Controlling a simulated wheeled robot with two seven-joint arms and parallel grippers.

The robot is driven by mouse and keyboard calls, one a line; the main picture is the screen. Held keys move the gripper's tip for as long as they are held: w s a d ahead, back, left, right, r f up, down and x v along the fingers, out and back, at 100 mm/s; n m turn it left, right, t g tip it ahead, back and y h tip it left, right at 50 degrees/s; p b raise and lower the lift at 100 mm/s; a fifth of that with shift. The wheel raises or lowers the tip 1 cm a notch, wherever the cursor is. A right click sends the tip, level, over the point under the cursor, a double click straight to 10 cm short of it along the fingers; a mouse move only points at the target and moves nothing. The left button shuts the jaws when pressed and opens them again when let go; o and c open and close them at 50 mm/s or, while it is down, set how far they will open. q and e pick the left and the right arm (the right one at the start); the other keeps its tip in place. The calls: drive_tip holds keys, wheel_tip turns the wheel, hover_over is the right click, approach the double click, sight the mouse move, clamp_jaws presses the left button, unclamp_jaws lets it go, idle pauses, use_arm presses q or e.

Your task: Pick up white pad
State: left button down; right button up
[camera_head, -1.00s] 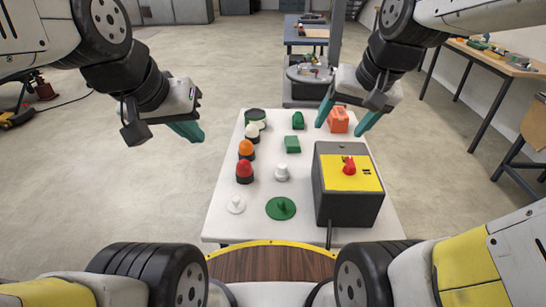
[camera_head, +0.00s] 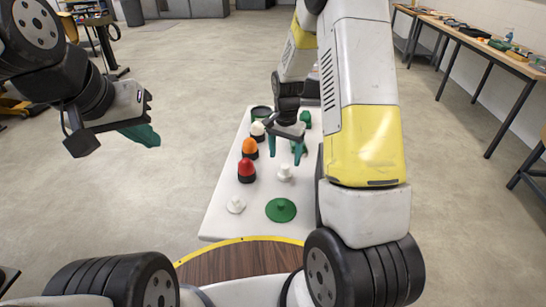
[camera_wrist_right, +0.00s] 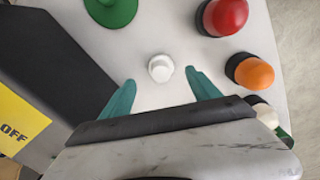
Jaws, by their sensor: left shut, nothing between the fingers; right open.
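A small white round piece with a stepped top (camera_head: 285,173) stands upright on the white table. In the right wrist view the white piece (camera_wrist_right: 161,69) lies ahead of and between my fingertips, with clear space on both sides. A flat white disc with a knob (camera_head: 236,205) lies at the table's near left; I cannot tell which of the two is called the white pad. My right gripper (camera_head: 285,158) is open and empty, pointing down just behind the stepped piece. My left gripper (camera_head: 150,135) is shut and empty, left of the table.
A red-topped piece (camera_head: 246,170), an orange one (camera_head: 250,147) and a white-topped one (camera_head: 258,131) line the table's left side. A green disc (camera_head: 281,210) lies in front. A dark box with a yellow top (camera_wrist_right: 20,120) stands beside, mostly hidden by my right arm in the head view.

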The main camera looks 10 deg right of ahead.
sight(285, 166)
drive_tip(key=f, duration=0.6)
drive_tip(key=shift+w+d+f, duration=0.15)
drive_tip(key=shift+w+f, duration=0.1)
drive_tip(key=shift+f, duration=0.15)
drive_tip(key=c, duration=1.4)
